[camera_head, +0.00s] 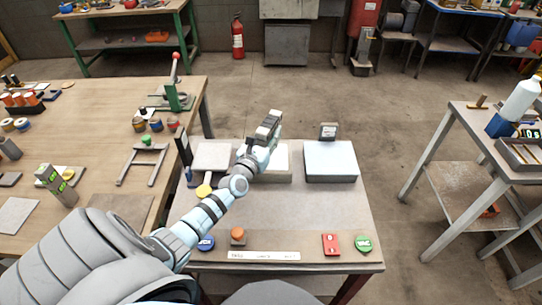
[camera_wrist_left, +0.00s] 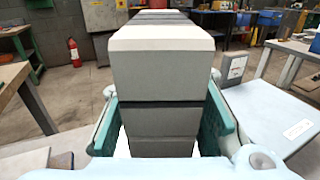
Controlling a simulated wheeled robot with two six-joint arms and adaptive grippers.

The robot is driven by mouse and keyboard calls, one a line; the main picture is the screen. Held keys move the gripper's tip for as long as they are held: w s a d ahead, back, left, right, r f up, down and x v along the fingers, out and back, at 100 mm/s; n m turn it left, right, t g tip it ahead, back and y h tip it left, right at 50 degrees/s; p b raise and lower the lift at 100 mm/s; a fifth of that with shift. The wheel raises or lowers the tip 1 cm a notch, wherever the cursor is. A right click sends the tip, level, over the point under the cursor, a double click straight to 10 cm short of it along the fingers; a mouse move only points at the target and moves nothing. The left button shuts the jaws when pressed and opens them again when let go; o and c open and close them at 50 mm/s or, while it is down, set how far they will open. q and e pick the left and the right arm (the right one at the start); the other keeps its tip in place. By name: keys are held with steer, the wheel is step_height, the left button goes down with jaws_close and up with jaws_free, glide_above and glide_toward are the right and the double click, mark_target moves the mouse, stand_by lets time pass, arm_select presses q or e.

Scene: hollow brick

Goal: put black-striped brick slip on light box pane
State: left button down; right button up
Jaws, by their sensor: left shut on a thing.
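The black-striped brick slip (camera_wrist_left: 160,75) is a grey block with a pale top face and dark bands across it. It stands between the teal fingers of my left gripper (camera_wrist_left: 165,135), which is shut on it. In the head view the slip (camera_head: 269,122) is held up above the back of the small table, at the end of my left gripper (camera_head: 260,140). The light box pane (camera_head: 331,156) is a pale blue-white square top on a grey box, right of the gripper; it also shows at the right of the left wrist view (camera_wrist_left: 275,115). The slip is apart from the pane.

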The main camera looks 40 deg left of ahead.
arm_select(q)
step_height(320, 180, down, 6)
steer(key=b, duration=0.4)
steer(key=shift+r+b, duration=0.1)
steer(key=shift+b, duration=0.2)
steer(key=shift+r+p, duration=0.25)
steer(key=shift+p, duration=0.05)
steer(key=shift+f, duration=0.15)
steer(key=c, duration=1.2)
jaws_free()
